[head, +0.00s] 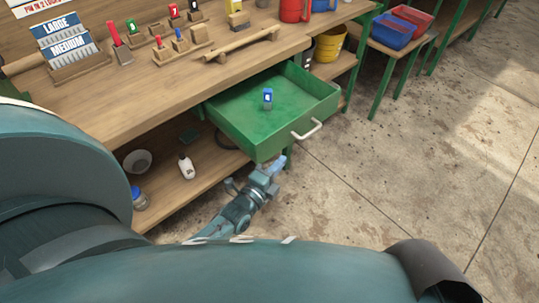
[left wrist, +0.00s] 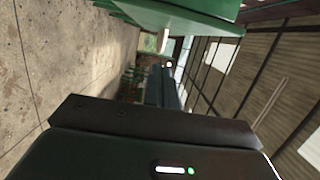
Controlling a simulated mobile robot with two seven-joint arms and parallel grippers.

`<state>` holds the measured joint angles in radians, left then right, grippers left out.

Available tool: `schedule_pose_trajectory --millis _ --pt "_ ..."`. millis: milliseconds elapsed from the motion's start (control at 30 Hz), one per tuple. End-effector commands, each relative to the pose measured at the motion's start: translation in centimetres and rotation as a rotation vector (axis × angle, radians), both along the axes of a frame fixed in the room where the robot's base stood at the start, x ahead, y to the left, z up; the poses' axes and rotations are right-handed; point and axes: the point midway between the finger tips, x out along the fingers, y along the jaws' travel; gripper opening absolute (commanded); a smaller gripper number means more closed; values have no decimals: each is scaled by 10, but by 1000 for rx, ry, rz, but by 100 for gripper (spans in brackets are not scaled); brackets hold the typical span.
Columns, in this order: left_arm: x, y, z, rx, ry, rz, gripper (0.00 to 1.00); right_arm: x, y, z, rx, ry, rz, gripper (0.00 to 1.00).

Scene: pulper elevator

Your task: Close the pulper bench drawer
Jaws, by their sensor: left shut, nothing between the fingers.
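The green drawer (head: 255,112) of the wooden bench is pulled out, its inside open to view. A small blue-topped item (head: 268,97) stands in the drawer. In the left wrist view a green panel, likely the drawer (left wrist: 185,12), crosses the top. My right gripper is not in view.
The bench top (head: 150,78) holds card racks, small tools and a wooden bar (head: 240,44). A lower shelf (head: 170,195) holds a white bottle (head: 186,167) and a blue-lidded jar (head: 139,198). Concrete floor (head: 400,160) is clear to the right. My own arm covers the bottom.

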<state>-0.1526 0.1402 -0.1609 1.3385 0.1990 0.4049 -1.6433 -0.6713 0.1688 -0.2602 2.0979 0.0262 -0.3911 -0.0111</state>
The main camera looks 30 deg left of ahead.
Motion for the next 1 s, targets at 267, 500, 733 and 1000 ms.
schedule_pose_trajectory --millis 267,500,733,1000 --pt "15 32 0 1 0 -1 0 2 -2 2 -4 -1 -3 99" --pt "16 37 0 -1 0 0 0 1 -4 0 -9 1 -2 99" --pt "16 37 0 -1 0 0 0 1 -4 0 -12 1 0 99" --pt "23 57 -1 1 -1 1 0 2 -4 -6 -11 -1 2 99"
